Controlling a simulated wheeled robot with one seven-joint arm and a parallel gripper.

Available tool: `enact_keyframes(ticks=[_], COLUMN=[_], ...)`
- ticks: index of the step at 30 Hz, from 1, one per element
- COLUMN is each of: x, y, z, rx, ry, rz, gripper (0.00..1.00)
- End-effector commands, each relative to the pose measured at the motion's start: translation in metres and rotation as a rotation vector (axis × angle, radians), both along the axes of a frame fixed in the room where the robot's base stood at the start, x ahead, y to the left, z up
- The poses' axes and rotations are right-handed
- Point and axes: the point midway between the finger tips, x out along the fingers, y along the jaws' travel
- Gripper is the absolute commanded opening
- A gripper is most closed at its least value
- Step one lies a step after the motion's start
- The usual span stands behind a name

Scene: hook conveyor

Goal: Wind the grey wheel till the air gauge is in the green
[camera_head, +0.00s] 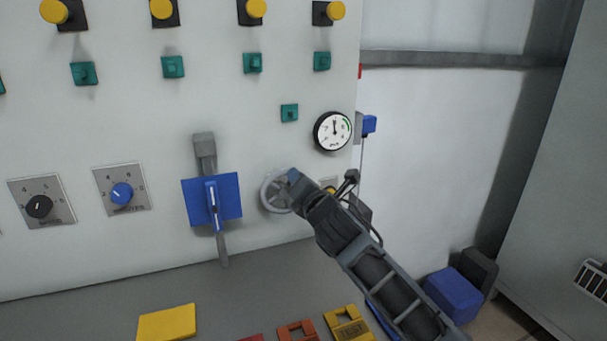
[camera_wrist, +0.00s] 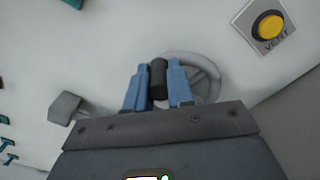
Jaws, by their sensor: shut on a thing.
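The grey wheel (camera_head: 268,202) is on the pale panel, below and left of the air gauge (camera_head: 333,131). My gripper (camera_head: 293,180) reaches it from the lower right and hides part of its rim. In the wrist view the blue fingers of my gripper (camera_wrist: 158,76) are shut on the wheel's black handle (camera_wrist: 158,80), with the spoked wheel (camera_wrist: 207,82) behind and to the right. The gauge's needle points about straight up. The green arc is at the dial's upper right, and the needle appears left of it.
A yellow VENT button (camera_wrist: 267,26) sits close to the wheel; my arm partly covers it in the head view. A blue plate with a lever (camera_head: 228,196) is left of the wheel. Yellow and orange pieces (camera_head: 167,323) lie on the ledge below. A blue box (camera_head: 455,294) stands lower right.

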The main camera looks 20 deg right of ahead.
Motion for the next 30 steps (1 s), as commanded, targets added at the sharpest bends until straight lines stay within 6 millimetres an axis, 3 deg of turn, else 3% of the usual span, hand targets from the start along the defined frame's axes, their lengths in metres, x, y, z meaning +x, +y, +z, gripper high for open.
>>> enact_keyframes(ticks=[9, 26, 27, 30], x=[-0.0003, -0.0004, -0.0004, -0.0003], y=[0.0078, 0.0095, 0.0095, 0.0091], z=[0.0022, 0.0005, 0.0003, 0.0007], rx=[-0.128, -0.154, -0.153, -0.153], ry=[0.002, 0.003, 0.003, 0.002], rz=[0.002, 0.003, 0.003, 0.002], gripper=[0.00, 0.00, 0.25, 0.35])
